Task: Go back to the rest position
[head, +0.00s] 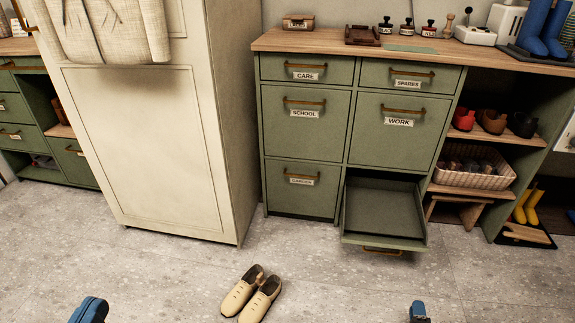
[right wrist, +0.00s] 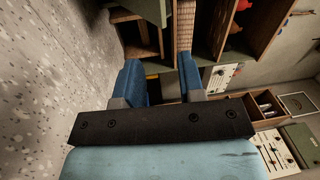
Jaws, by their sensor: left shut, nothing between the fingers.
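My left gripper (head: 88,311) shows at the bottom left of the head view, only its blue end, shut and empty above the floor. My right gripper (head: 418,312) shows at the bottom right of the head view as a small blue tip. In the right wrist view, the right gripper (right wrist: 160,68) has its two blue fingers apart with nothing between them. Both grippers are apart from the furniture. The arms themselves are mostly out of view.
An empty bottom drawer (head: 384,209) stands pulled out of the green cabinet (head: 304,143). Tan shoes (head: 250,294) stand on the floor (head: 190,282) between my grippers. A tall cream cabinet (head: 145,150) is left of the green one. Yellow boots (head: 527,207) stand at right.

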